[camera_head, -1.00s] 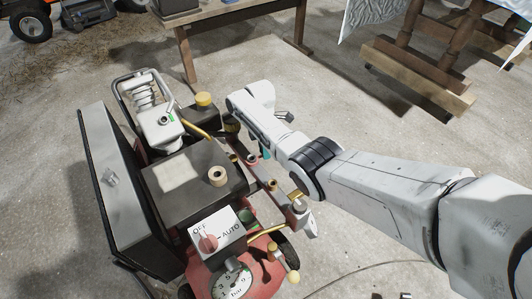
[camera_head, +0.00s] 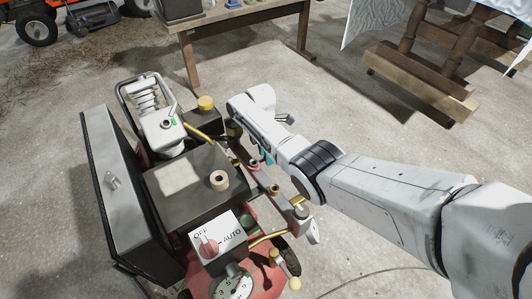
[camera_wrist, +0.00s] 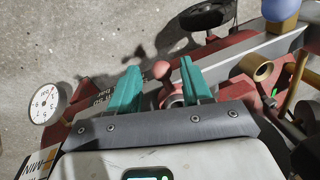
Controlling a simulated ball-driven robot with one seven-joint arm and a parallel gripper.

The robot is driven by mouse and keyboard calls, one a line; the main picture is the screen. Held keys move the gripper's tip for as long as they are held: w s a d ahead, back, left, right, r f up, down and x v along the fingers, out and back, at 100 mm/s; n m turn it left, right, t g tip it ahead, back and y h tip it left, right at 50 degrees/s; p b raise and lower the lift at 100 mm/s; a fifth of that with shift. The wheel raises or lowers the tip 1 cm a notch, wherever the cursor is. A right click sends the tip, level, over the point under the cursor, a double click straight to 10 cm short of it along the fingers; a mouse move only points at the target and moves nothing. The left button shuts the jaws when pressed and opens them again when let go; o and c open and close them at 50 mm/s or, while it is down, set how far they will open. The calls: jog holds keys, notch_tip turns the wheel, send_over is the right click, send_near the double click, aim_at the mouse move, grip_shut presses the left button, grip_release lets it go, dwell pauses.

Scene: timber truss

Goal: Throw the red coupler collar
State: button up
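My gripper (camera_wrist: 160,68) is open, its two teal fingers standing apart over the compressor. In the wrist view a small rounded red piece (camera_wrist: 161,71) shows between the fingertips, and a reddish ring-shaped fitting (camera_wrist: 174,101) lies lower, close to the right finger. One of these may be the red coupler collar; I cannot tell which. I cannot tell whether either finger touches them. In the head view the compressor (camera_head: 190,180) is at the left, and my arm reaches over its right side, hiding most of the gripper. A small reddish ring (camera_head: 253,164) shows beside the gripper.
A brass fitting (camera_wrist: 256,67) stands right of the fingers. A wooden table (camera_head: 240,15) stands behind; concrete floor is open around.

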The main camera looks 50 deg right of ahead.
notch_tip(320, 180, up, 11)
jog(key=w+p, duration=0.1)
jog(key=p, duration=0.2)
jog(key=shift+w+d+f+p, duration=0.2)
jog(key=shift+w+d+p, duration=0.15)
jog(key=shift+w+d, duration=0.1)
dwell(0.3)
